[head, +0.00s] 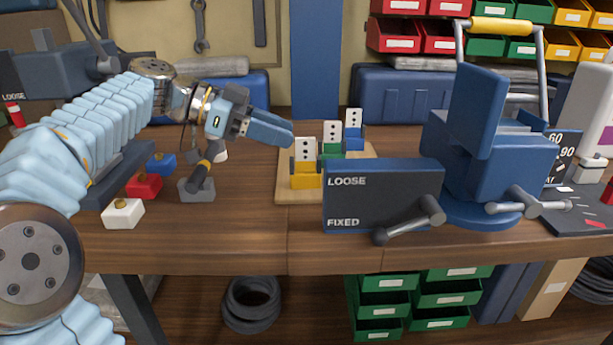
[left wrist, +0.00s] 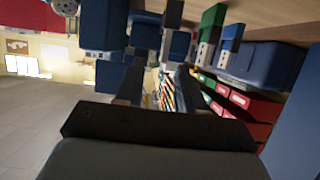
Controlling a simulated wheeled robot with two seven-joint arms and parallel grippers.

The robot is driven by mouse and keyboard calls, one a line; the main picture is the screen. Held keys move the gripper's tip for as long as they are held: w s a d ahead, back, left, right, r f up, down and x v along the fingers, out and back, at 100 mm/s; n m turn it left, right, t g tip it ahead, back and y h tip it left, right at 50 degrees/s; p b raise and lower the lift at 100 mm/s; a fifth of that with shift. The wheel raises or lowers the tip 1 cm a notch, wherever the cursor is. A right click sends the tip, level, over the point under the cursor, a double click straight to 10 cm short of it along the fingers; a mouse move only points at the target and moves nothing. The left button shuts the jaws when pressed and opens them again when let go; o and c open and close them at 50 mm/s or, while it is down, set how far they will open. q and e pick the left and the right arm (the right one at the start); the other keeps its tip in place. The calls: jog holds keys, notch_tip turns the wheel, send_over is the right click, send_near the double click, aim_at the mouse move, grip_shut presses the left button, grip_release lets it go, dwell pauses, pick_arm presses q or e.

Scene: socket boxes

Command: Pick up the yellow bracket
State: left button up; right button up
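The yellow bracket (head: 306,181) stands upright at the near left of a light wooden board (head: 283,192) on the workbench, with a white dotted plate at its top. My left gripper (head: 288,133) is just up and left of it in the head view, fingers pointing right. Its tips are close to the top of the white plate, and I cannot tell that they touch. In the left wrist view the two fingers (left wrist: 160,45) stand apart with a gap between them, and I see nothing held. My right gripper is not in view.
A green bracket (head: 332,150) and a blue bracket (head: 354,143) stand behind on the board. The dark LOOSE/FIXED panel (head: 382,196) and blue vise (head: 480,150) are close on the right. White (head: 123,213), red (head: 144,186) and grey (head: 196,190) blocks sit on the left.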

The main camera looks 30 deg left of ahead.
aim_at(305, 144)
pick_arm(q)
jog(key=x, duration=0.5)
jog(key=shift+w+f+p, duration=0.3)
jog(key=shift+f, duration=0.15)
grip_shut()
